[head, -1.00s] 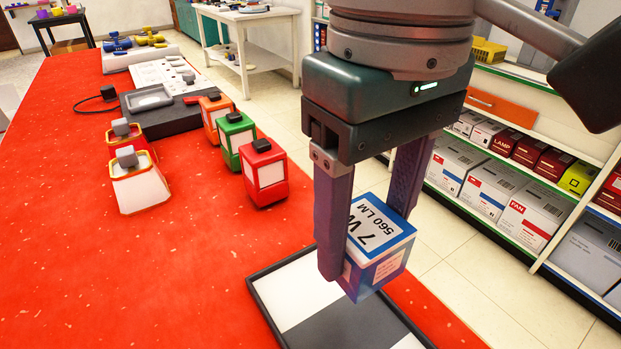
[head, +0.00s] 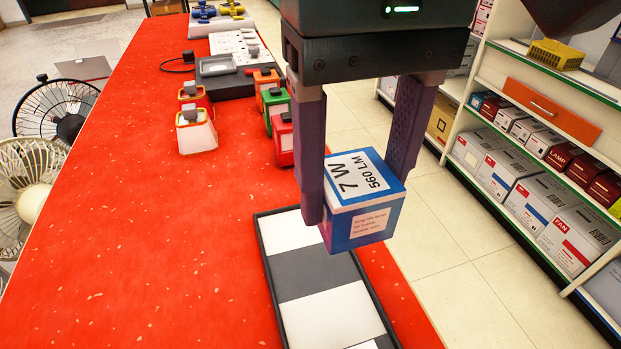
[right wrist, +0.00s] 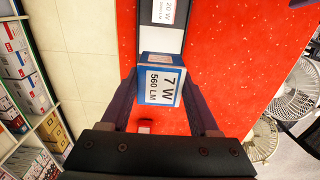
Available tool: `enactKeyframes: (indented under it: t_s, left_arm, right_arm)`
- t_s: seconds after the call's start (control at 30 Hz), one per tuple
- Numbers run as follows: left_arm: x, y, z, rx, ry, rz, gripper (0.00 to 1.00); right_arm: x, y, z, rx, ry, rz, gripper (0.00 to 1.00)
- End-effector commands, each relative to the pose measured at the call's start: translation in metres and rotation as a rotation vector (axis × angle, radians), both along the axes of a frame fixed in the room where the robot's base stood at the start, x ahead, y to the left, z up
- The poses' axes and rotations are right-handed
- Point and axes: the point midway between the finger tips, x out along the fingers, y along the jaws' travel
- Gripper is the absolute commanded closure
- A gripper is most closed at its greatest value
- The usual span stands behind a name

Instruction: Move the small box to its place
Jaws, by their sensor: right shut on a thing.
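The small box (head: 362,213) is blue and white, with "7 W 560 LM" on its white top. My right gripper (head: 355,192) is shut on it, one finger on either side. The box is upright above a narrow dark-rimmed tray (head: 310,276) with alternating white and dark grey sections. It hides part of the tray's far end. The right wrist view shows the box (right wrist: 161,84) between the fingers, and the tray (right wrist: 168,40) beyond it with a "20 W" label at the far part.
The tray lies on a red-topped counter (head: 130,250) near its right edge. Several small red, orange and green block-like items (head: 283,138) stand just behind the tray. Fans (head: 28,185) stand at the left. Shelves of boxes (head: 530,190) line the right. The counter's left front is clear.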

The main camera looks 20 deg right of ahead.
Motion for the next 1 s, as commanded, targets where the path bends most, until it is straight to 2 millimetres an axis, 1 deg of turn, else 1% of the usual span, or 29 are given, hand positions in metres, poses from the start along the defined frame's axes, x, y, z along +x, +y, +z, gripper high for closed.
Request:
enactKeyframes:
  t_s: [0.03, 0.1, 0.17, 0.3, 0.43, 0.53, 0.73, 0.9, 1.0]
  left_arm:
    - [0.0, 0.0, -0.01, 0.001, -0.001, 0.0, 0.08]
    - [0.001, 0.001, -0.02, 0.002, -0.003, 0.0, 0.08]
    - [0.002, 0.001, -0.02, 0.004, -0.005, -0.001, 0.08]
    - [0.002, 0.003, -0.029, 0.012, -0.007, -0.003, 0.08]
    - [0.002, 0.004, -0.037, 0.014, -0.007, -0.006, 0.08]
    - [0.002, 0.005, -0.04, 0.016, -0.008, -0.006, 0.08]
    - [0.002, 0.005, -0.045, 0.016, -0.008, -0.006, 0.08]
    - [0.002, 0.004, -0.053, 0.016, -0.008, -0.006, 0.08]
    - [0.002, 0.004, -0.054, 0.014, -0.007, -0.006, 0.08]
  right_arm:
    - [-0.001, 0.0, -0.016, 0.001, 0.005, -0.004, 0.93]
    - [-0.002, 0.0, -0.035, 0.0, 0.007, -0.005, 0.93]
    - [-0.001, -0.001, -0.05, -0.003, 0.006, -0.006, 0.93]
    - [-0.002, -0.001, -0.092, -0.004, 0.006, -0.004, 0.93]
    - [-0.002, -0.001, -0.126, -0.003, 0.005, -0.004, 0.93]
    - [-0.001, -0.001, -0.142, -0.002, 0.001, -0.002, 0.93]
    - [-0.001, -0.001, -0.16, -0.002, 0.002, -0.002, 0.93]
    - [-0.001, -0.001, -0.188, -0.002, 0.001, -0.002, 0.93]
    - [-0.001, -0.001, -0.195, -0.002, 0.0, -0.001, 0.93]
